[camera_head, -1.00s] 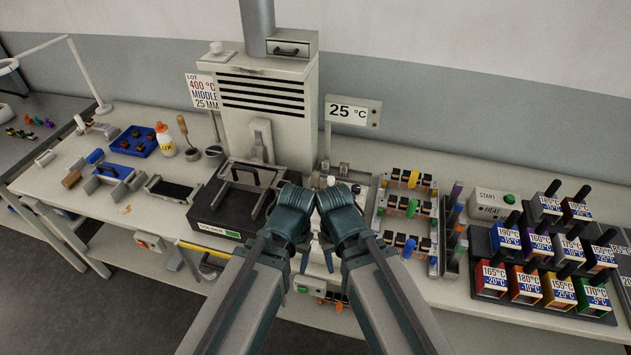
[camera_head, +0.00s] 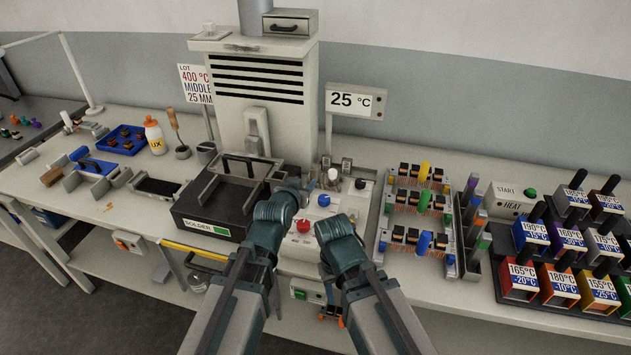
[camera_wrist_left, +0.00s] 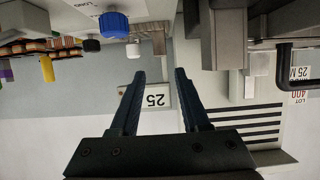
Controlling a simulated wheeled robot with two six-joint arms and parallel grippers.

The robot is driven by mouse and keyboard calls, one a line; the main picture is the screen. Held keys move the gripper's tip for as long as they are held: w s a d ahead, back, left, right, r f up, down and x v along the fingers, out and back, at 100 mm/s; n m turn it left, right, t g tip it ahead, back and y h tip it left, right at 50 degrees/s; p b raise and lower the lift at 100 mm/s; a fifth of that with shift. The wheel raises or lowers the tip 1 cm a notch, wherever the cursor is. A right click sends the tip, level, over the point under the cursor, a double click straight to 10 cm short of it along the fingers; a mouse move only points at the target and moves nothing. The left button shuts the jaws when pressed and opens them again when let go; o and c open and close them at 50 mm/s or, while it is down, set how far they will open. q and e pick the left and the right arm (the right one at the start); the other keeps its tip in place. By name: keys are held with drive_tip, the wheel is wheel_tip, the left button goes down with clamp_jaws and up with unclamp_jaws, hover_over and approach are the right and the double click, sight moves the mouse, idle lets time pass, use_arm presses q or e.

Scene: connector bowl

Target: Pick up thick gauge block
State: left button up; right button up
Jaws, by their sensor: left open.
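Two small grey metal blocks stand side by side at the back of the white control panel in the head view, a left one (camera_head: 325,161) and a right one (camera_head: 346,166). They look like gauge blocks, but I cannot tell which is thicker. My left gripper (camera_head: 292,187) is over the panel's left side, beside the solder pot and short of the blocks. In the left wrist view its two dark fingers (camera_wrist_left: 157,74) are apart with nothing between them. My right arm (camera_head: 342,245) is folded at the panel's front right; its gripper does not show.
The black solder pot (camera_head: 200,214) is close on the left. The panel bears a blue knob (camera_head: 323,200), a red button (camera_head: 303,226) and a black knob (camera_head: 360,183). A coil rack (camera_head: 382,240) stands right. The 25 °C display (camera_head: 355,101) rises behind.

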sight(314, 172)
use_arm(q)
drive_tip(key=b+x, duration=0.5)
drive_tip(key=x, duration=0.9)
drive_tip(key=shift+f, duration=0.1)
drive_tip(key=shift+s, duration=0.1)
clamp_jaws()
idle(1.2)
